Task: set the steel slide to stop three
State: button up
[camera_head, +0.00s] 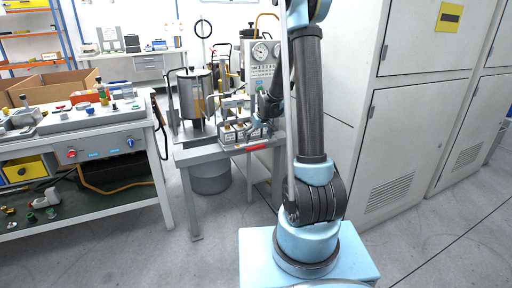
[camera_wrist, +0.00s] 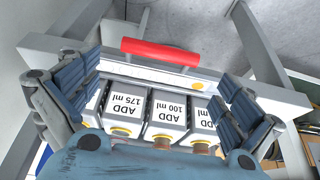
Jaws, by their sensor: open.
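My gripper (camera_wrist: 160,82) is open, its blue-grey padded fingers spread to either side of a row of white labelled blocks (camera_wrist: 163,112) in the wrist view. A red handle (camera_wrist: 160,51) lies beyond the bar. I cannot tell which part is the steel slide, nor its stop. In the head view, my gripper (camera_head: 262,124) is low over the fixture (camera_head: 232,131), partly hiding it.
The fixture stands on a small grey table (camera_head: 196,155). Grey cabinets (camera_head: 405,130) rise close on the right. A workbench (camera_head: 90,123) with parts is on the left. Floor between is clear.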

aim_at(256, 147)
jog(key=shift+x, duration=2.85)
jog(key=c, duration=1.2)
jog(key=shift+c, duration=0.2)
